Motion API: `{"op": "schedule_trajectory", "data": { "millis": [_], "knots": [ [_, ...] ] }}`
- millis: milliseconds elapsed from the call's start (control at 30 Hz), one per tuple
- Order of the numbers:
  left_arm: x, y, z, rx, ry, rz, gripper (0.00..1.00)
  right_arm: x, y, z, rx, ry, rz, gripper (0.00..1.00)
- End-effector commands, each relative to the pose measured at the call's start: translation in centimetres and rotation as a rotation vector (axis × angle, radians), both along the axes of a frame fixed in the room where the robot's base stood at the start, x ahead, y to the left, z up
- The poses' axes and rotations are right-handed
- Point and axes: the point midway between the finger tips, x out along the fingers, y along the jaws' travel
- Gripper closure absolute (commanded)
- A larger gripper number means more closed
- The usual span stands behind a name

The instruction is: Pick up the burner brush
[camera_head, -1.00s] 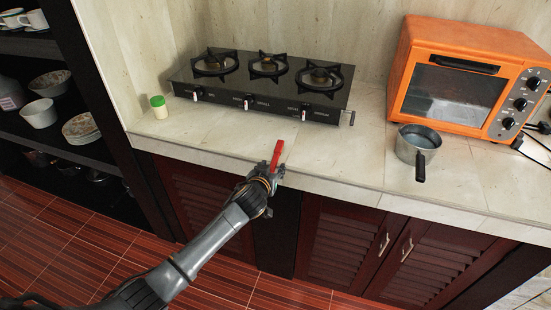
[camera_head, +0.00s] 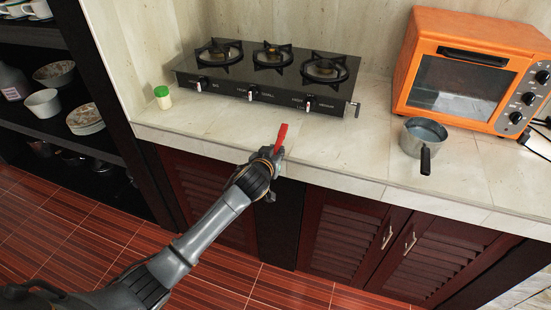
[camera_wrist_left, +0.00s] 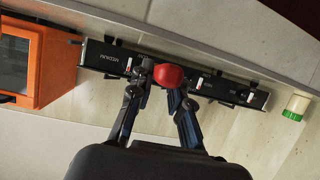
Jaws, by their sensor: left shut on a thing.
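The burner brush (camera_head: 281,136) shows as a red handle standing up from my left gripper (camera_head: 271,153), at the front edge of the stone counter. In the left wrist view the red end of the brush (camera_wrist_left: 168,75) sits between the two fingertips of my left gripper (camera_wrist_left: 160,98), which is shut on it. The rest of the brush is hidden by the gripper. My right gripper is not in view.
A black gas stove (camera_head: 266,78) stands at the back of the counter (camera_head: 345,150). A small jar with a green lid (camera_head: 162,97) is on the left, a metal saucepan (camera_head: 423,145) and an orange oven (camera_head: 468,75) on the right. Dark wooden cabinets (camera_head: 350,230) are below.

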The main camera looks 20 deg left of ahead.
Motion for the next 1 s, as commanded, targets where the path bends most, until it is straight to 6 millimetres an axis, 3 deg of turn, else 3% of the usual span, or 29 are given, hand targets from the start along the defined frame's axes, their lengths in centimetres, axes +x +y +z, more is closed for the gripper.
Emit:
{"op": "schedule_trajectory", "data": {
  "millis": [267,400,600,767,1000],
  "knots": [
    [-3.4,4.0,6.3,0.003,-0.006,-0.001,1.00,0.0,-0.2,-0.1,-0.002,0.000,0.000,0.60],
    [-5.8,6.8,7.4,0.004,-0.002,0.001,1.00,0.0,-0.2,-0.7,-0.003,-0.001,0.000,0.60],
    [-8.1,9.3,9.0,0.003,-0.001,0.000,1.00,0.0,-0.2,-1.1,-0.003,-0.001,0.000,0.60],
    [-9.0,10.3,9.9,0.001,0.000,0.000,1.00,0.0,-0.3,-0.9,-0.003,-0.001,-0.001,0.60],
    [-9.2,10.5,12.4,0.000,-0.001,0.000,1.00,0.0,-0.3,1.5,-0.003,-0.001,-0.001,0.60]
  ]
}}
